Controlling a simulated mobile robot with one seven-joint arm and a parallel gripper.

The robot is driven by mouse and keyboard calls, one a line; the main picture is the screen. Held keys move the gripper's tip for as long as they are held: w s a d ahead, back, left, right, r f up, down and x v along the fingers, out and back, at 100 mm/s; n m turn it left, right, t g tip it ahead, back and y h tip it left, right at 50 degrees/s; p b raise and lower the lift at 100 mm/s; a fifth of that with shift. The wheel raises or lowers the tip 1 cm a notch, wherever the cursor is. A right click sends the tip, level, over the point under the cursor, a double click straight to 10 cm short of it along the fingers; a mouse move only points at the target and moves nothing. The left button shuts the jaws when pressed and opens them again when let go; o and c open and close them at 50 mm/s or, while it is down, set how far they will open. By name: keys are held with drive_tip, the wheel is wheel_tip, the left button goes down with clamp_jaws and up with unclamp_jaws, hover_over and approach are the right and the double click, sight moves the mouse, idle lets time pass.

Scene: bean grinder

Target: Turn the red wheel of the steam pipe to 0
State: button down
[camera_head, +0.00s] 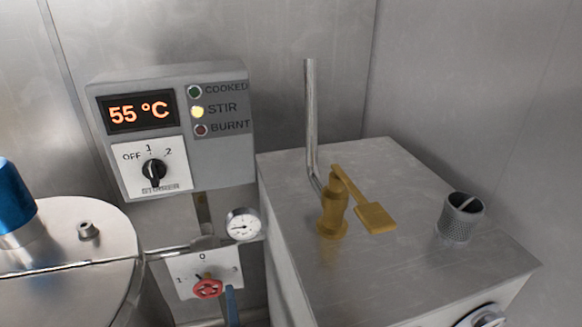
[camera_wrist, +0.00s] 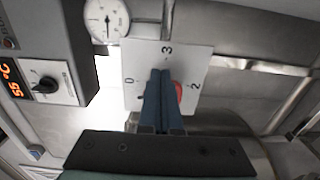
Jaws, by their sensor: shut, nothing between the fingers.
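The red wheel (camera_head: 208,288) sits on a white dial plate (camera_head: 181,264) low on the steam pipe. In the head view 0 is at the plate's top, 1 at left and 3 at right. A small dark pointer by the wheel seems to point up and left, between 0 and 1. My gripper (camera_head: 231,292) is just right of the wheel, partly cut off by the lower edge. In the wrist view my gripper (camera_wrist: 159,74) is shut and empty, covering much of the red wheel (camera_wrist: 178,92). I cannot tell whether it touches the wheel.
A pressure gauge (camera_head: 243,224) is above the plate's right side. The grey control box (camera_head: 222,160) reads 55 °C, with the STIR lamp lit. A metal cabinet (camera_head: 400,170) at right carries a brass piece (camera_head: 333,212) and a mesh cup (camera_head: 460,218). A round steel lid (camera_head: 70,230) is at left.

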drive_tip(key=shift+x, duration=0.95)
drive_tip(key=shift+s+a+f+b, duration=0.15)
drive_tip(key=shift+a+b, duration=0.35)
drive_tip(key=shift+b, duration=0.1)
drive_tip(key=shift+a+f+b, duration=0.1)
drive_tip(key=shift+f+b, duration=0.3)
drive_tip(key=shift+f, duration=0.15)
idle(0.3)
drive_tip(key=shift+d, duration=0.35)
drive_tip(key=p+v, duration=0.1)
drive_tip(key=v, duration=0.5)
drive_tip(key=shift+d, duration=0.25)
